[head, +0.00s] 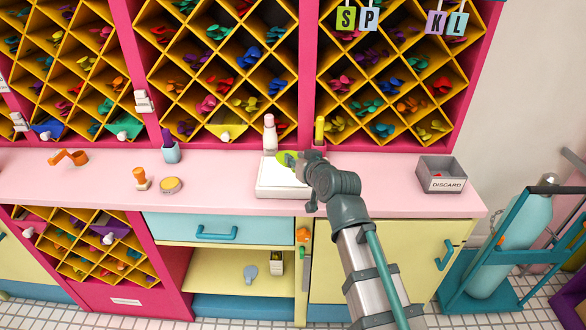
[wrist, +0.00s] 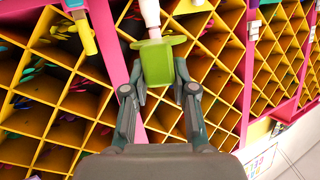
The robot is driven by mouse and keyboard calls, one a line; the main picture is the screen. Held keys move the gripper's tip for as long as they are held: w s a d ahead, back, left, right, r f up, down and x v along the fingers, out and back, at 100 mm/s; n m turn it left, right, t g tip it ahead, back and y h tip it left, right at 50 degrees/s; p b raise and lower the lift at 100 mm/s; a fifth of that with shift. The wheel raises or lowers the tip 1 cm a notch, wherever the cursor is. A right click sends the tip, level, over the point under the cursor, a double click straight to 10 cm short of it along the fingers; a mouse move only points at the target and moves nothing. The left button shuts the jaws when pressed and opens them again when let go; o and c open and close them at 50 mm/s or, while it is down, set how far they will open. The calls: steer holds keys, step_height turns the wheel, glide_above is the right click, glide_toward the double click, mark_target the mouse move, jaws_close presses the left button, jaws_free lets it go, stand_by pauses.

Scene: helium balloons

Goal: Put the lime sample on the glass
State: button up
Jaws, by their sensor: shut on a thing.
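My gripper (head: 294,161) is over the back part of a low white box with a pale flat top (head: 280,177) on the pink counter. This top may be the glass; I cannot tell for sure. My gripper is shut on the lime sample (head: 285,157), a bright green piece. In the wrist view the lime sample (wrist: 157,64) sits between the two fingers of my gripper (wrist: 158,92) and sticks out past their tips. In the head view it appears above the white box, apart from its top, though the gap is hard to judge. My arm hides the box's right side.
A pale bottle (head: 269,136) stands behind the box, and a yellow tube (head: 319,131) stands to its right. An orange stamp (head: 141,178) and a round tin (head: 171,185) are at left. A grey discard bin (head: 441,174) is at right. Yellow diamond racks (head: 222,70) rise behind.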

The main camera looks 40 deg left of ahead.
mark_target(289, 151)
steer(key=x, duration=0.2)
steer(key=p+x, duration=0.1)
steer(key=x, duration=0.1)
steer(key=w+x, duration=0.1)
steer(key=x, duration=0.2)
steer(key=shift+d+p, duration=0.35)
steer(key=shift+d, duration=0.05)
steer(key=w+a+f, duration=0.1)
steer(key=f, duration=0.1)
steer(key=a+f+p, duration=0.1)
steer(key=w+a+f, duration=0.1)
steer(key=f, duration=0.1)
steer(key=shift+w+f, duration=0.3)
steer(key=shift+w, duration=0.05)
jaws_close()
step_height(289, 151, down, 2)
steer(key=shift+w+a+f+p, duration=0.15)
steer(key=shift+w+f+p, duration=0.1)
steer(key=shift+p, duration=0.6)
steer(key=shift+s+f, duration=0.1)
steer(key=shift+f, duration=0.55)
steer(key=o, duration=1)
jaws_free()
steer(key=b+v, duration=0.3)
steer(key=v, duration=0.9)
